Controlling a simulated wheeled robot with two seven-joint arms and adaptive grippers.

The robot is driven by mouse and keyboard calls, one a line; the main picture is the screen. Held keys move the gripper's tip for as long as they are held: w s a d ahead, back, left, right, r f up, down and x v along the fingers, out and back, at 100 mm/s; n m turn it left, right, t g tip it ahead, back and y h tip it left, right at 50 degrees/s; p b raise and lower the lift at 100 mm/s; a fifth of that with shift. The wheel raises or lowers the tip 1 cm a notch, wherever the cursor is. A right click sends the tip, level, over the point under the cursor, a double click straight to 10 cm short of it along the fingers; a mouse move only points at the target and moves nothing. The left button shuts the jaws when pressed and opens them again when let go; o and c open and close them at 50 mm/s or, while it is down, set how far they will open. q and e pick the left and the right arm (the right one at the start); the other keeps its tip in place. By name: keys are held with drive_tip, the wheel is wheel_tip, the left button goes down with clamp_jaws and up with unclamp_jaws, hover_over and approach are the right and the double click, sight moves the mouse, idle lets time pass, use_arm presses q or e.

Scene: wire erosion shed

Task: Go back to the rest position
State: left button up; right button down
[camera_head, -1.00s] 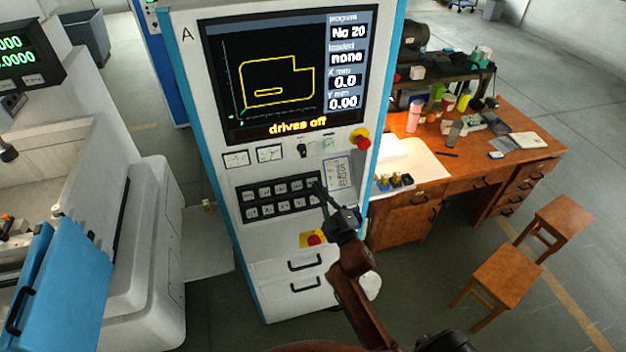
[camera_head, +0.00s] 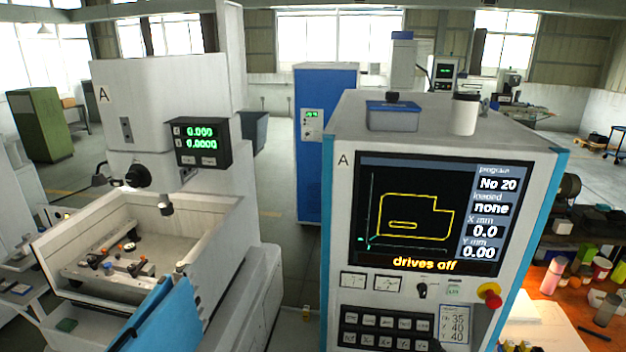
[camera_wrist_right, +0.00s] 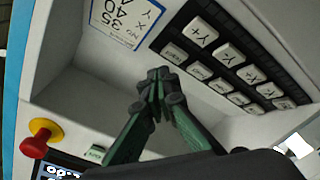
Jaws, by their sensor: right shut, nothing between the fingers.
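My right gripper (camera_wrist_right: 158,92) shows in the right wrist view with its green fingers together at the tips and nothing between them. It is in front of the control cabinet's face, near the black keypad (camera_wrist_right: 235,55) and the paper label (camera_wrist_right: 122,20); I cannot tell whether it touches. In the head view only a small dark part of the right gripper (camera_head: 437,346) shows at the bottom edge, by the keypad's right end. The control cabinet's screen (camera_head: 432,215) reads "drives off", with "loaded none". My left gripper is in no view.
A red knob on a yellow base (camera_head: 490,293) sits right of the keypad. A blue-lidded box (camera_head: 393,118) and a white cup (camera_head: 464,115) stand on the cabinet. The erosion machine (camera_head: 165,85) is at left. A cluttered wooden desk (camera_head: 570,310) is at lower right.

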drive_tip(key=s+d+f+m+g, duration=0.2)
drive_tip(key=s+f+m+g, duration=0.5)
drive_tip(key=s+f, duration=0.9)
drive_tip(key=s+a+f+g+y, duration=0.1)
drive_tip(key=s+a+f+g, duration=0.25)
drive_tip(key=s, duration=0.45)
drive_tip(key=s+a+f+g+y, duration=0.1)
drive_tip(key=s+a+f+g, duration=0.2)
drive_tip(key=s, duration=0.5)
wheel_tip(320, 180, down, 34)
drive_tip(key=s+g+b, duration=0.2)
drive_tip(key=b, duration=0.4)
drive_tip(key=s+f+g+b, duration=0.1)
drive_tip(key=s+f+b, duration=0.1)
drive_tip(key=s+f, duration=0.8)
drive_tip(key=s+f+b, duration=0.3)
drive_tip(key=s+f, duration=0.7)
drive_tip(key=f, duration=0.5)
drive_tip(key=shift+s+a+g+y, duration=0.15)
drive_tip(key=shift+a+g+y, duration=0.15)
drive_tip(key=shift+a+g, duration=0.05)
